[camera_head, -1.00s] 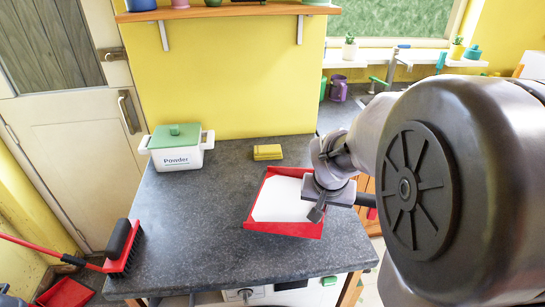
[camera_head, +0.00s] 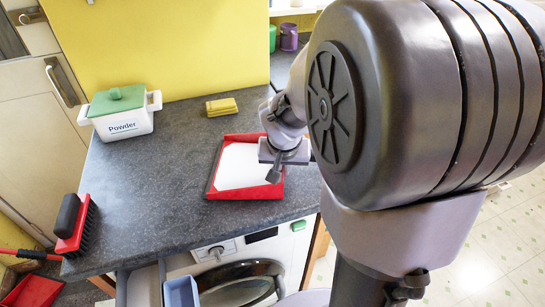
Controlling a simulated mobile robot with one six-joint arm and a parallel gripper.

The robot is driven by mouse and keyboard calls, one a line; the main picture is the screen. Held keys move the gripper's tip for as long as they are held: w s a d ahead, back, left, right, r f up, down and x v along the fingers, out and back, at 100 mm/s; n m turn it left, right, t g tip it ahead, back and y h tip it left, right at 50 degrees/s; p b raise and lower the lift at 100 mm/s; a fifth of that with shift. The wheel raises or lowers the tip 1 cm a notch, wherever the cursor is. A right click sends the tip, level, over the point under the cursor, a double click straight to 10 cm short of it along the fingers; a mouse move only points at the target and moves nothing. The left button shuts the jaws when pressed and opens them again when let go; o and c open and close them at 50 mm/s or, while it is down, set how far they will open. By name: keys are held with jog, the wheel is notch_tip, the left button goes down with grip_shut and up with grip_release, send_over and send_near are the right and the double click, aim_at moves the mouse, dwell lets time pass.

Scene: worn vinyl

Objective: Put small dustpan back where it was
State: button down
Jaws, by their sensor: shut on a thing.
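The small dustpan, red with a white inner floor (camera_head: 236,168), is at the right part of the dark countertop in the head view. It lies flat on the counter or just above it; I cannot tell which. My gripper (camera_head: 275,168) is at its right side, shut on it. The fingertips and the dustpan's handle are mostly hidden by my wrist and arm.
A white powder box with a green lid (camera_head: 122,115) and a yellow sponge (camera_head: 221,106) stand at the back of the dark counter (camera_head: 150,205). A red-and-black brush (camera_head: 76,225) is at the left edge. Another red pan (camera_head: 33,291) lies low at left. A washing machine (camera_head: 240,285) is below.

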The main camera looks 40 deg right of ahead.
jog(key=shift+f+b, duration=0.4)
jog(key=shift+f, duration=0.05)
jog(key=c, duration=1.5)
grip_release()
jog(key=shift+r, duration=0.1)
